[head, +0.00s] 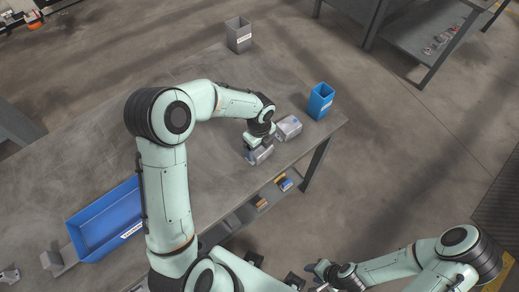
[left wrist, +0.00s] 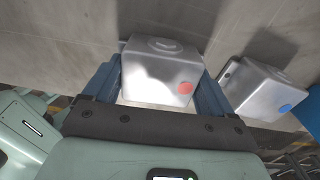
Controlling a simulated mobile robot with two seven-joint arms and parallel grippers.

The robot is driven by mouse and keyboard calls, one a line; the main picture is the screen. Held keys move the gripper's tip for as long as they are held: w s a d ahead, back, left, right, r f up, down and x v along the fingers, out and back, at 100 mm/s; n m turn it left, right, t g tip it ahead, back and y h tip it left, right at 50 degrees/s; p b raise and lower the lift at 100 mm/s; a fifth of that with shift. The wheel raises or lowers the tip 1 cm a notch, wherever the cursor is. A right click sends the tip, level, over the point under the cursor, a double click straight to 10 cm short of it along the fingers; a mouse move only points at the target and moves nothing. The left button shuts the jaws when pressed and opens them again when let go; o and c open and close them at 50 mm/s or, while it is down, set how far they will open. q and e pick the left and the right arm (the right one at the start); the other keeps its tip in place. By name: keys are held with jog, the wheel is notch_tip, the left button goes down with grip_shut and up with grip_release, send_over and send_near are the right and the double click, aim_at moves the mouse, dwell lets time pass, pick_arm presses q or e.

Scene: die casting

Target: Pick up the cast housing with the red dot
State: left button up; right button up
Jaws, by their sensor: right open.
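The cast housing with the red dot (left wrist: 165,75) is a silvery block lying on the table. It also shows in the head view (head: 260,154), partly hidden by my left gripper (head: 250,146). In the left wrist view the two blue fingers of my left gripper (left wrist: 160,92) lie close against its left and right sides, with no clear gap. The red dot is at its lower right, near the right finger. A second cast housing with a blue dot (left wrist: 267,90) lies to the right, apart; it also shows in the head view (head: 289,127). My right gripper (head: 316,275) is open and empty, off the table.
A blue bin (head: 320,101) stands near the table's right corner, just beyond the blue-dot housing. A grey bin (head: 238,35) stands at the far edge. A large blue tray (head: 88,218) is at the left. The middle of the table (head: 90,150) is clear.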

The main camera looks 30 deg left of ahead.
pick_arm(q)
jog(key=c, duration=0.7)
notch_tip(320, 180, up, 20)
jog(key=shift+r+p, duration=0.1)
jog(key=shift+p, duration=1)
pick_arm(e)
jog(key=w+r, duration=0.2)
jog(key=r, duration=0.1)
jog(key=shift+w, duration=0.25)
